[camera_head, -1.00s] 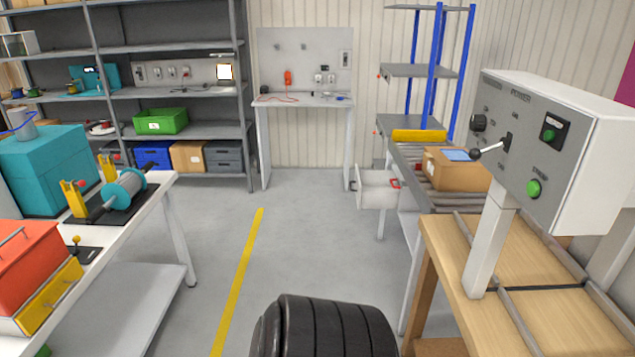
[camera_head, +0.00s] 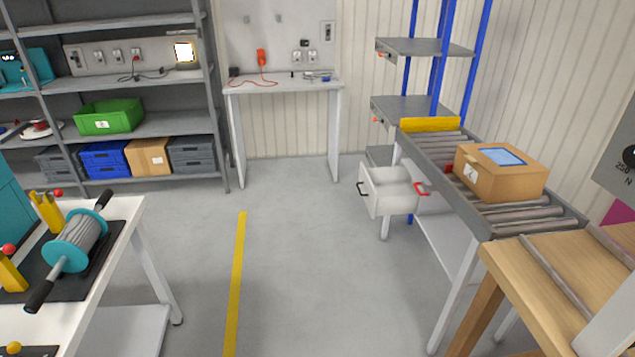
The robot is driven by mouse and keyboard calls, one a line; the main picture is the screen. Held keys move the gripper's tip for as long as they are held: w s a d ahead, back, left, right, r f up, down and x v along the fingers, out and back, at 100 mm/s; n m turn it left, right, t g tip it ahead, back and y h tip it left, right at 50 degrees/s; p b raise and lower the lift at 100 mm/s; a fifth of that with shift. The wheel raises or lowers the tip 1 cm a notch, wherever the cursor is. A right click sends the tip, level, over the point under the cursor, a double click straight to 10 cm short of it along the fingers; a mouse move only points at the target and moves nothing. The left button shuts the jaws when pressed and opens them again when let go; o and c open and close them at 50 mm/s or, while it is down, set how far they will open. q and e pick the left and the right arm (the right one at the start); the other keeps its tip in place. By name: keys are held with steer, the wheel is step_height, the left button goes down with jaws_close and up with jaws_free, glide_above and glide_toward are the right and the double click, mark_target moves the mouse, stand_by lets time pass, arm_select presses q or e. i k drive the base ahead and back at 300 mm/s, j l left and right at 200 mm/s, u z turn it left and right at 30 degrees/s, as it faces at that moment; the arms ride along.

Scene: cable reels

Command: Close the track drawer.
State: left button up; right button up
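A white drawer (camera_head: 388,190) sticks out to the left from under the roller conveyor track (camera_head: 440,150), at the right of centre. It stands open. Its front panel has a dark handle (camera_head: 362,189). A red handle-like part (camera_head: 421,188) shows at its right side.
A cardboard box (camera_head: 500,172) sits on the rollers. A wooden bench (camera_head: 560,270) stands at the near right. A white table (camera_head: 118,212) with a cable reel (camera_head: 75,240) is at the left. The grey floor (camera_head: 310,270) between, with a yellow line (camera_head: 237,280), is clear.

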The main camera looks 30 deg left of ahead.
mark_target(385, 190)
steer(key=i+j, duration=0.1)
steer(key=j, duration=0.25)
steer(key=i+j, duration=0.15)
steer(key=j, duration=0.2)
steer(key=i+j, duration=0.1)
steer(key=j, duration=0.25)
steer(key=i+j+u, duration=0.1)
steer(key=j, duration=0.25)
steer(key=i+j, duration=0.15)
steer(key=j, duration=0.15)
steer(key=i+z, duration=0.15)
steer(key=z, duration=0.45)
